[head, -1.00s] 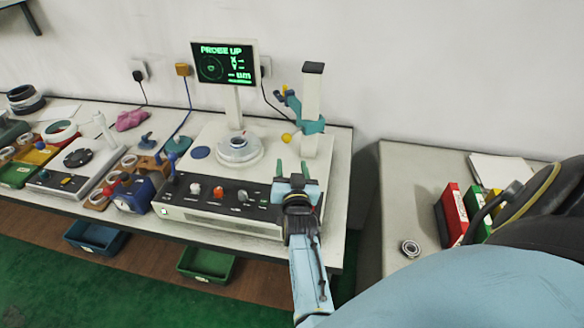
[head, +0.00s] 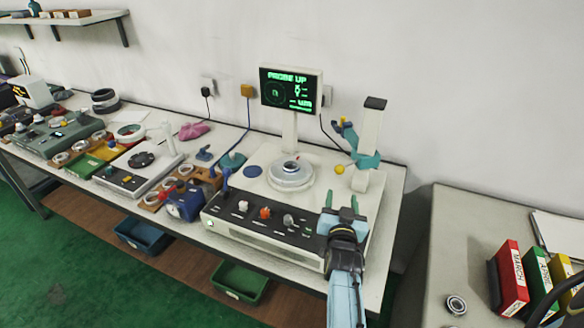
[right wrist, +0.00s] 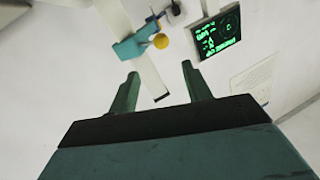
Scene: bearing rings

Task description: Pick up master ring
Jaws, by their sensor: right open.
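I cannot tell for sure which ring is the master ring. A small metal ring (head: 291,167) sits on the round stage (head: 290,178) of the measuring instrument. My left gripper is not in view.
The instrument's post (head: 369,140) with teal probe arm (head: 362,158) stands behind my right gripper. A screen (head: 291,88) reading "PROBE UP" stands behind the stage. A side table holds binders (head: 509,277) and a bearing (head: 456,304).

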